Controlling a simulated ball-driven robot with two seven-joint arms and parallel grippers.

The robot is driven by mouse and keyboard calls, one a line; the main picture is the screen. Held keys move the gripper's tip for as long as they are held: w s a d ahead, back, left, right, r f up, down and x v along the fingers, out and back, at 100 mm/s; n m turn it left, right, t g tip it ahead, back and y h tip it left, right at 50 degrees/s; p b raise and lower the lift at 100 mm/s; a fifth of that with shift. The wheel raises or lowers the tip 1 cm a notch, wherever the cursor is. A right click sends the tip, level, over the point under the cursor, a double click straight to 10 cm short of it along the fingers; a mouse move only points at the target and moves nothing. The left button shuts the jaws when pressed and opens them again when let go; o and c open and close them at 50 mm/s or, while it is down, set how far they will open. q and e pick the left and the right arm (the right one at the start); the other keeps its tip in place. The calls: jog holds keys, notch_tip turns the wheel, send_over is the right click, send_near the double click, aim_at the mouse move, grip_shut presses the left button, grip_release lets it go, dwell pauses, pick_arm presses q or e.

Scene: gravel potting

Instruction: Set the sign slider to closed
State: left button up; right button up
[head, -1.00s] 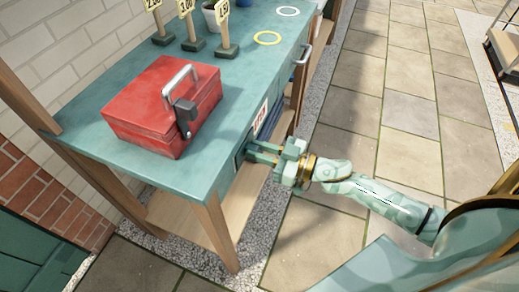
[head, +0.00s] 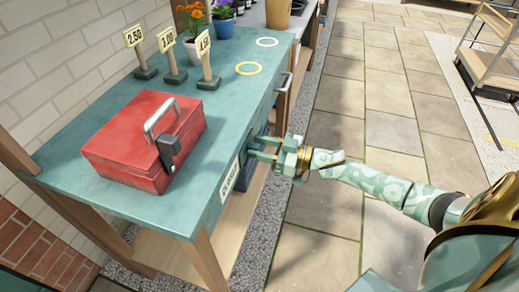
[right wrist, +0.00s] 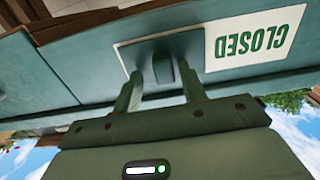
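The sign (head: 231,177) is a white plate on the front edge of the teal table, with the word CLOSED showing. In the right wrist view the sign (right wrist: 258,42) is upside down, and a dark slider plate with a raised knob (right wrist: 163,68) covers its other part. My right gripper (head: 257,147) is at the table's front edge, just beyond the word. In the right wrist view its two fingers (right wrist: 161,80) are apart and straddle the knob, with some gap visible. I cannot tell whether one finger touches it. My left gripper is not in view.
Potted flowers (head: 195,15) stand at the back. The paved floor to the right is clear up to a wooden cart (head: 490,50).

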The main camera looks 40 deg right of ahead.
jog(key=shift+s, duration=0.1)
dwell(0.3)
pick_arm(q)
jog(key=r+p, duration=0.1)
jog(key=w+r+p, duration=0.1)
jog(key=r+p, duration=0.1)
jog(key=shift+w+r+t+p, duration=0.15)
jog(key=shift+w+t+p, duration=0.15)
pick_arm(e)
jog(key=v, duration=1.6)
jog(key=shift+f, duration=0.1)
